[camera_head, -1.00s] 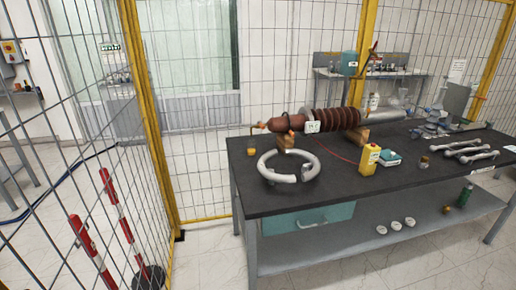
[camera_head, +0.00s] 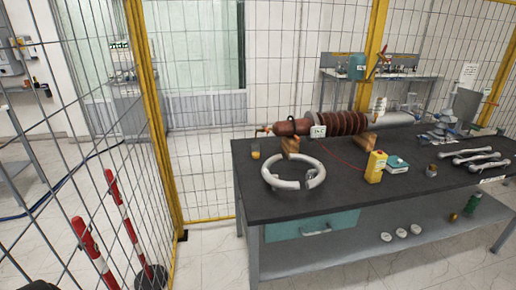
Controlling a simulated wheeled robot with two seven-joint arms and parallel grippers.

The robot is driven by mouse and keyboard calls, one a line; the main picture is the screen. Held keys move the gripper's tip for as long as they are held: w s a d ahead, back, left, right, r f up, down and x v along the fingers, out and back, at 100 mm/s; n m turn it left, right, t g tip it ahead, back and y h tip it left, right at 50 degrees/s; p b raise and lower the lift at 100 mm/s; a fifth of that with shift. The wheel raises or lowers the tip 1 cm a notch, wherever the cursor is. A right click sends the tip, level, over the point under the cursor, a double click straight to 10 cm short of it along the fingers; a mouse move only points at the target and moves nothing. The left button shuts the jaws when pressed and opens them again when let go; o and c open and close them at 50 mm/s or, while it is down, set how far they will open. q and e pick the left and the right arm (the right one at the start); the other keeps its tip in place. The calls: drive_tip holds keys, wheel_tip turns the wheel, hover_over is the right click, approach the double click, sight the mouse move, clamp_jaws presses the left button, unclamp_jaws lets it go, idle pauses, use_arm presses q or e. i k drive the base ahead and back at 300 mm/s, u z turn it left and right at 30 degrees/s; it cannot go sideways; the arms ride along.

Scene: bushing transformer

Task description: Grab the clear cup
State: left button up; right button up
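A small clear cup (camera_head: 255,152) with orange-yellow contents stands upright at the far left corner of the dark workbench (camera_head: 330,198). It is just left of a wooden block (camera_head: 290,145) that supports the brown ribbed bushing (camera_head: 340,123). The white ring (camera_head: 268,181) lies in front of the cup, apart from it.
Wire fencing (camera_head: 185,130) and red-white posts (camera_head: 125,215) stand left. The front bench top is mostly clear.

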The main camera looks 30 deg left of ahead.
sight(256, 152)
drive_tip(key=u, duration=0.45)
drive_tip(key=i, duration=1.1)
drive_tip(key=z, duration=0.3)
